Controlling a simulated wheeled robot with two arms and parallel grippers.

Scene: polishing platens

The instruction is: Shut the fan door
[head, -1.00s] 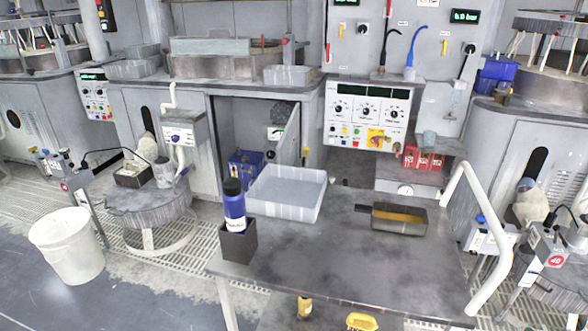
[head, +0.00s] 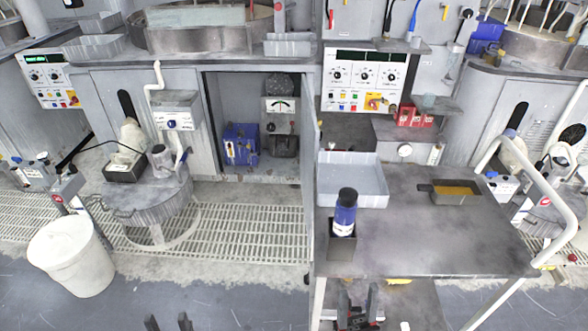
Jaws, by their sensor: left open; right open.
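The fan door (head: 311,170) is a grey panel standing wide open at the right side of the cabinet opening. I see it almost edge-on, as a narrow upright strip. The open cabinet (head: 232,92) shows its dark inside. My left gripper (head: 168,323) is open and empty at the bottom edge, low in front of the cabinet and apart from the door. My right gripper (head: 358,305) is open and empty at the bottom, in front of the workbench and right of the door. Only the fingertips of the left gripper show.
The workbench (head: 430,240), with a grey tray (head: 350,185) and a blue bottle (head: 345,215), stands close right of the door. A blue box (head: 240,145) sits inside the cabinet. A round stand (head: 150,205) and white bucket (head: 72,258) are at left. The floor grating before the cabinet is clear.

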